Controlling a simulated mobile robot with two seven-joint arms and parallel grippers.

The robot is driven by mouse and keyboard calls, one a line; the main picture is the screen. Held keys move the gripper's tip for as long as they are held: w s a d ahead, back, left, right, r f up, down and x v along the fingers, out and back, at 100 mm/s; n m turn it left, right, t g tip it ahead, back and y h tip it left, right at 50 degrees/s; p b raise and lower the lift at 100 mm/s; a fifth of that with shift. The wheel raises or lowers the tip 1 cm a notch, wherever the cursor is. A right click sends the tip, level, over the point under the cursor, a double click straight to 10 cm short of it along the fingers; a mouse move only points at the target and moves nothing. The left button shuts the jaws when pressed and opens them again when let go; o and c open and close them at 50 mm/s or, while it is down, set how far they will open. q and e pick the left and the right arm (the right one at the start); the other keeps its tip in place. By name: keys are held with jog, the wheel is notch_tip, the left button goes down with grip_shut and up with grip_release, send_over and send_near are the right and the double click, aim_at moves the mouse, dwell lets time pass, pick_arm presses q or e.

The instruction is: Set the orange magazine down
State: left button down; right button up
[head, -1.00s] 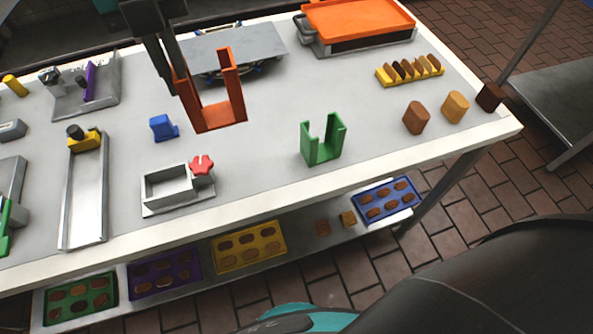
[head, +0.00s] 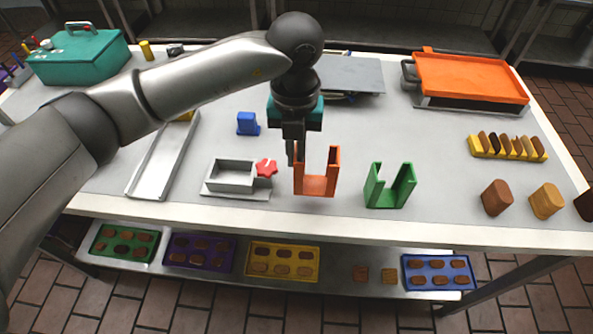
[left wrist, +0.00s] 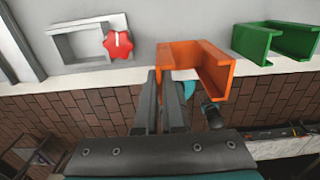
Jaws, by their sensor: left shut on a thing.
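The orange magazine (head: 317,186) is an upright, open-topped U-shaped holder between the red star knob and the green magazine in the head view. My left gripper (head: 291,150) is shut on its left wall. In the left wrist view the orange magazine (left wrist: 205,58) sits at the fingertips of my left gripper (left wrist: 168,78), near the table's front edge. Its base is at or just above the table top; I cannot tell whether it touches. The green magazine (head: 388,193) stands just to its right, apart from it. My right gripper is not in view.
A grey fixture (head: 233,177) with a red star knob (head: 266,168) is close on the left. Brown blocks (head: 496,198) and a yellow rack (head: 508,147) are at the right. An orange-topped press (head: 470,78) stands behind. Trays, including a yellow one (head: 283,248), lie on the lower shelf.

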pick_arm(q)
jog(key=shift+f, duration=2.5)
jog(key=shift+f+b, duration=0.2)
jog(key=shift+b, duration=0.2)
jog(key=c, duration=1)
grip_release()
jog(key=shift+r, duration=0.15)
notch_tip(320, 180, up, 12)
jog(key=shift+r+p, duration=0.1)
jog(key=shift+p, duration=0.5)
